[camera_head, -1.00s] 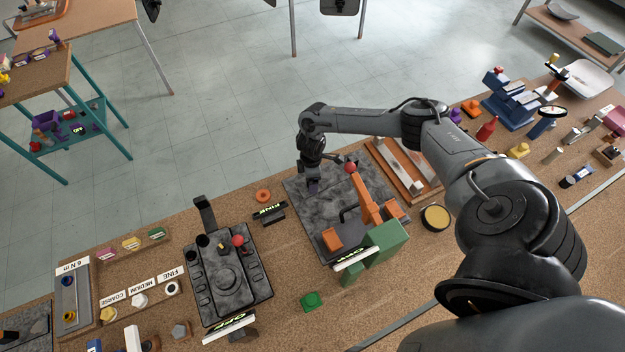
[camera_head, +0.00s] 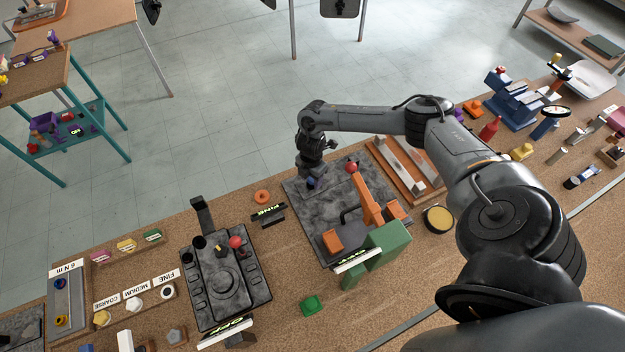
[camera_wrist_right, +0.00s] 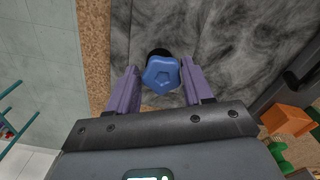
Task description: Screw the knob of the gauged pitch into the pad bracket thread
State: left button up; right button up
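My right gripper (camera_head: 311,183) points down over the back left part of a dark mottled plate (camera_head: 335,215) in the head view. In the right wrist view its two purple fingers (camera_wrist_right: 160,85) stand on either side of a blue five-sided knob (camera_wrist_right: 161,74) and appear to touch it. A dark round shape (camera_wrist_right: 158,52) shows just behind the knob; I cannot tell whether the knob sits in a thread. The plate carries an orange lever clamp (camera_head: 367,195) with a red ball. My left gripper is not in view.
A tray labelled COARSE, MEDIUM, FINE (camera_head: 135,291) holds knobs at the front left. A dark device with a red ball (camera_head: 226,277) stands beside it.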

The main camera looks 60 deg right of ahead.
grip_shut()
jog(key=shift+r+p, duration=0.1)
jog(key=shift+p, duration=0.3)
jog(key=m+p, duration=0.8)
jog(key=m, duration=0.1)
jog(key=shift+s, duration=0.1)
jog(key=shift+m+p, duration=0.7)
jog(key=shift+m, duration=0.3)
jog(key=shift+f+m, duration=0.25)
jog(key=shift+m, duration=0.05)
